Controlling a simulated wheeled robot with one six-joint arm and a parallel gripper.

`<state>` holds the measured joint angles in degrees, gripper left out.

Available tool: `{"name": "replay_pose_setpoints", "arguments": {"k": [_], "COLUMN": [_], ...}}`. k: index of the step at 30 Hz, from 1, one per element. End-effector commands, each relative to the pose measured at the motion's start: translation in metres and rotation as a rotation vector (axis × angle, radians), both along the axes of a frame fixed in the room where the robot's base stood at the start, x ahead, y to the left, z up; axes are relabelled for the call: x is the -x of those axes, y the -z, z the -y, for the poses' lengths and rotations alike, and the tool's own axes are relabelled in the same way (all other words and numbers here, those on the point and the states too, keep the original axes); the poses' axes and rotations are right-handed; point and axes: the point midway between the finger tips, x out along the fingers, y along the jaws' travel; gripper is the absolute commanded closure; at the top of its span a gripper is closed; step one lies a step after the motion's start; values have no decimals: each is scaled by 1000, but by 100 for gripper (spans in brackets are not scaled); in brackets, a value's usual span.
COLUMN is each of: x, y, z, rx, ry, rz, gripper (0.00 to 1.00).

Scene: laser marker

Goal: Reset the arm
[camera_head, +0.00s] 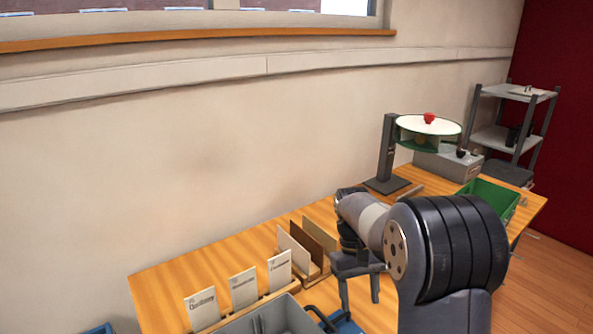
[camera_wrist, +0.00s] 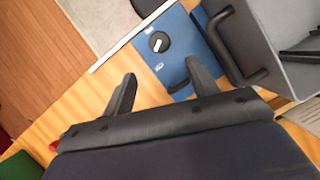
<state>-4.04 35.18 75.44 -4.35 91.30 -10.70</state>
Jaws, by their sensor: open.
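My arm reaches from the lower right of the head view over the wooden table (camera_head: 160,287). My gripper (camera_head: 361,298) points down, with its two dark fingers apart and nothing between them. In the wrist view my gripper (camera_wrist: 160,70) is also open and empty, with a blue panel (camera_wrist: 150,58) bearing a round black and white knob beyond the fingers. In the head view the blue unit (camera_head: 345,326) shows only partly at the bottom edge, below the fingers. I cannot tell the exact gap between fingers and panel.
A grey bin (camera_head: 262,324) with a dark handle stands beside the blue unit. Label cards (camera_head: 243,288) and upright boards (camera_head: 300,254) stand behind. A black column device (camera_head: 389,150) with a white disc, a green crate (camera_head: 497,197) and a shelf (camera_head: 512,138) are at right.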

Motion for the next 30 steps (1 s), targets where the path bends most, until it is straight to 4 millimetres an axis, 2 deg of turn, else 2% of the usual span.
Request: {"name": "replay_pose_setpoints", "arguments": {"k": [3,16,30], "x": [12,43,41], "y": [26,104,102], "z": [3,12,18], "rx": [1,0,-2], "ry": [1,12,617], "rz": [-9,-6,-3], "gripper": [45,45,45]}}
